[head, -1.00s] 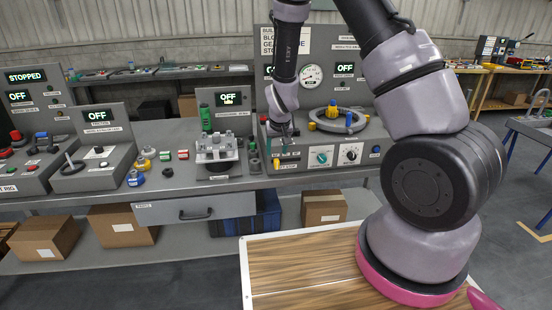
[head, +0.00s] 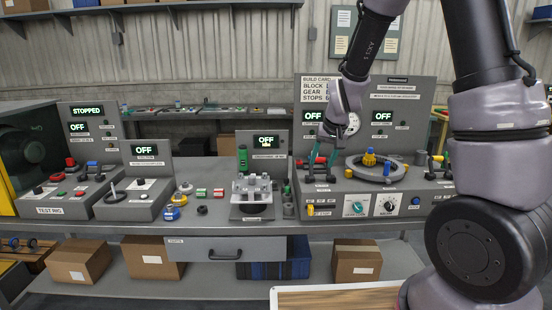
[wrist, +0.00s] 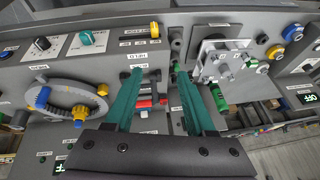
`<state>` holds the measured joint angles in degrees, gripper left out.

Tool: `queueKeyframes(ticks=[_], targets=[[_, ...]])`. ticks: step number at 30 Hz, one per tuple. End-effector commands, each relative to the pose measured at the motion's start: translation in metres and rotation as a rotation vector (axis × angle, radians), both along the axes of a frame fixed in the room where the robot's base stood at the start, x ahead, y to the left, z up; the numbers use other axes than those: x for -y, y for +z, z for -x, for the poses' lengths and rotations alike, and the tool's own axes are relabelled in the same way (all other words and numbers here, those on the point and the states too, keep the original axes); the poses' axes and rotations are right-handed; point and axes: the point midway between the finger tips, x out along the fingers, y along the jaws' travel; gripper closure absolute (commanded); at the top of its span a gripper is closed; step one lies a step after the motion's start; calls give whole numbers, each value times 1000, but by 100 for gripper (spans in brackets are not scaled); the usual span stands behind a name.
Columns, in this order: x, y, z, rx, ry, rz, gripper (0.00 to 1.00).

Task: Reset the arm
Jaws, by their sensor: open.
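My arm reaches over the bench from the right in the head view. My gripper (head: 322,155) hangs at the left part of the large grey console (head: 340,210), above its red and black handles. In the wrist view, my gripper (wrist: 160,95) shows two teal fingers spread apart with nothing held between them. A red and black part (wrist: 146,102) of the console lies beyond and between the fingers. I cannot tell how far the fingertips are from it.
A ring gear with yellow knobs (head: 375,168) stands right of my gripper. A metal fixture (head: 252,188) stands to its left. The test rig (head: 65,212) is at the far left. Cardboard boxes (head: 357,261) sit on the lower shelf. A wooden top (head: 340,297) lies in front.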

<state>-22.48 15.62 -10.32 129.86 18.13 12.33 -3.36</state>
Motion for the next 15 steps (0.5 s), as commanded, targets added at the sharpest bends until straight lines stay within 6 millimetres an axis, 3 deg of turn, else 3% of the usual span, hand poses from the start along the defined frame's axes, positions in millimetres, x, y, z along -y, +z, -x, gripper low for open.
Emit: queueKeyframes(ticks=[1, 6, 15], targets=[[7, 27, 8, 17, -17, -30, 45], [27, 98, 46, 41, -57, -107, 45], [61, 189, 139, 103, -126, -178, 45]])
